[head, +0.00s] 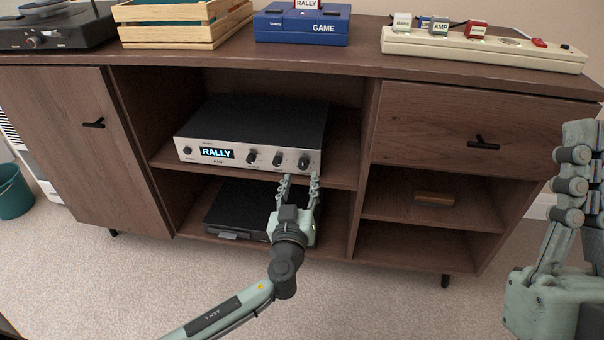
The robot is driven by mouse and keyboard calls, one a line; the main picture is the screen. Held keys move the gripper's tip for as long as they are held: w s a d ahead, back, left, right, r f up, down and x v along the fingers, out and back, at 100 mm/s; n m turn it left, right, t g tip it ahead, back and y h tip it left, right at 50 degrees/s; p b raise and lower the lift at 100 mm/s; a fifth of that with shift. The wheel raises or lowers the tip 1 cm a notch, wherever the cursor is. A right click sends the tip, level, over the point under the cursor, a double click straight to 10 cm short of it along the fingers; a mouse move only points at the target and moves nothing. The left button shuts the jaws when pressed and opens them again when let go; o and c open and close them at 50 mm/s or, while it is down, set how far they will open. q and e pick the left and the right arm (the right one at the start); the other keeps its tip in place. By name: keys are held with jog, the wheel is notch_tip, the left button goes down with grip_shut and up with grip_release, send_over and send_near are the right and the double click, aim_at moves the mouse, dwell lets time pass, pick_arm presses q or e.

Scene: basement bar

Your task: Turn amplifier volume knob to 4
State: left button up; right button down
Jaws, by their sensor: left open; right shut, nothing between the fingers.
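The silver-fronted amplifier (255,130) stands on the upper middle shelf of the cabinet, its display reading RALLY and "AMP" printed below. Its front has a small dark knob (187,150) at the left and three larger ones: a left knob (252,157), a middle knob (278,159) and a right knob (304,161). The knob labels and scale are too small to read. My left gripper (301,184) is open, its fingertips just below and in front of the right knob; contact is not clear. My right gripper (580,140) is shut and empty at the right edge, away from the amplifier.
A black device (235,205) sits on the shelf below, partly behind my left gripper. The cabinet top (360,62) carries a wooden crate (185,22), a blue game console (300,27), a power strip (480,48) and a turntable (55,25). A closed drawer (450,120) is right of the amplifier.

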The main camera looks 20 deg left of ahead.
aim_at(303, 167)
pick_arm(q)
jog(key=shift+x, duration=2.1)
grip_shut()
